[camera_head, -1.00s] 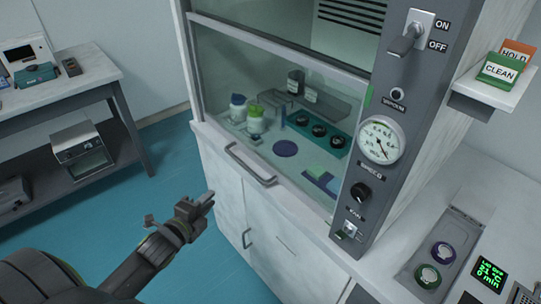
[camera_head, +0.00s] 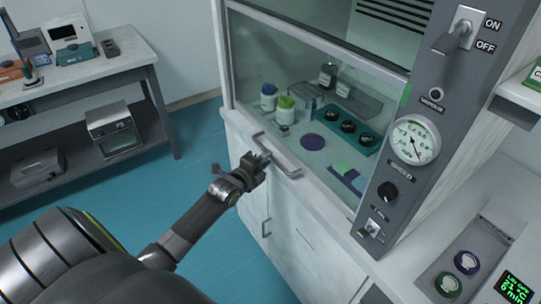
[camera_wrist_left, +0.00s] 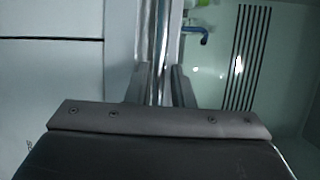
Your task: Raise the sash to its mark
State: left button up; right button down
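The fume hood's glass sash (camera_head: 290,62) is low, with its lower edge near the front sill. Its grey bar handle (camera_head: 285,168) runs along the front. A green strip (camera_head: 406,95), perhaps the mark, is on the right post. My right gripper is out of view.
Inside the hood are bottles (camera_head: 268,97), a teal tray (camera_head: 345,134) with round black items and a purple disc (camera_head: 312,141). The right post carries a switch (camera_head: 456,36), a gauge (camera_head: 415,140) and a knob (camera_head: 387,192). A side bench (camera_head: 70,82) stands left, with clear floor between.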

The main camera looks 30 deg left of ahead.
pick_arm(q)
jog(key=shift+w+f, duration=0.15)
jog(key=shift+w, duration=0.7)
jog(key=shift+w+f, duration=0.15)
jog(key=shift+w, duration=0.7)
jog(key=shift+c, duration=0.4)
grip_shut()
